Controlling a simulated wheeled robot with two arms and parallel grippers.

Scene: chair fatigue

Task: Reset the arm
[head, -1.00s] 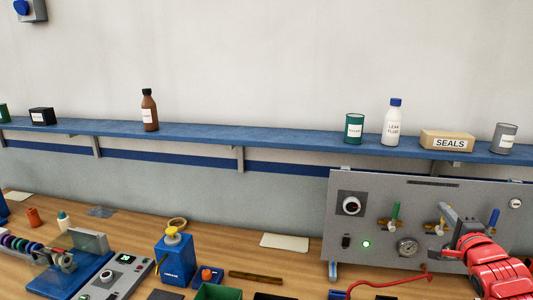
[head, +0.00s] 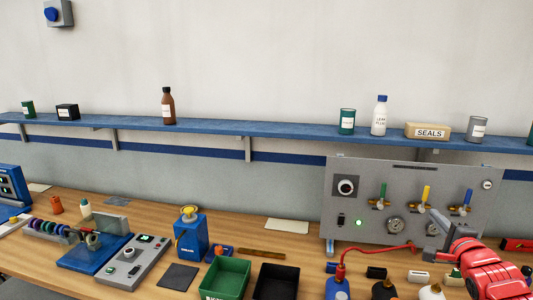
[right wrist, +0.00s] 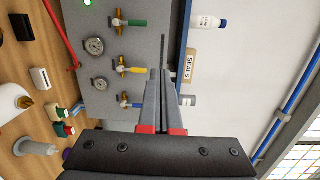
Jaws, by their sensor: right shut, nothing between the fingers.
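My right gripper (head: 437,233) is at the end of the red arm at the lower right of the head view. It is shut and empty, in front of the lower right of the grey valve panel (head: 340,215). The right wrist view shows its two fingers (right wrist: 162,85) together, with the panel behind them. The panel has a green valve handle (head: 383,190), a yellow one (head: 427,193) and a blue one (head: 467,197), all pointing up in the head view. My left gripper is not in view.
A blue shelf (head: 290,130) with bottles, cans and a SEALS box (head: 428,131) runs above the bench. A red hose (head: 375,250) passes in front of the panel. Green (head: 225,278) and black (head: 276,282) bins and several bottles stand at the bench front.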

